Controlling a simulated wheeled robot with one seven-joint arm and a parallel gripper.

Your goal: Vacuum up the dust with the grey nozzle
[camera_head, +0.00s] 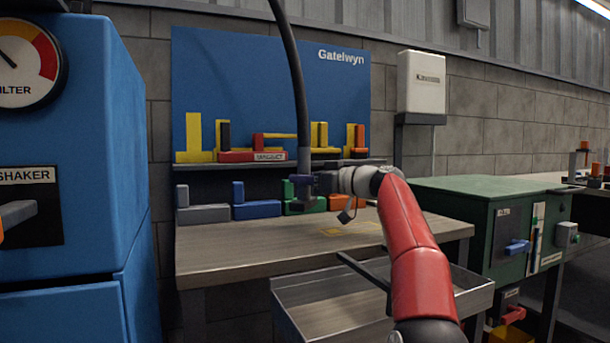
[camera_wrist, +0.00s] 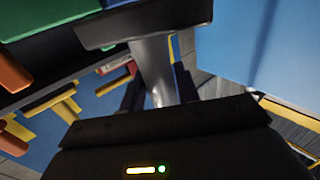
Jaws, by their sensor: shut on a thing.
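My gripper (camera_head: 304,184) is shut on the grey nozzle (camera_head: 304,156) above the left-middle part of the workbench (camera_head: 225,258). A dark hose (camera_head: 289,60) rises from the nozzle out of the top of the head view. In the wrist view the nozzle is a grey tube (camera_wrist: 156,65) running between the dark fingers. Small yellowish dust patches (camera_head: 332,232) lie on the bench top, to the right of and below my gripper in the picture.
Colored blocks, such as a blue one (camera_head: 257,210), line the back of the bench. A shelf (camera_head: 345,161) with yellow and red pieces is behind. A metal tray (camera_head: 305,312) sits at the front. A blue shaker cabinet (camera_head: 105,120) stands left, a green cabinet (camera_head: 475,205) right.

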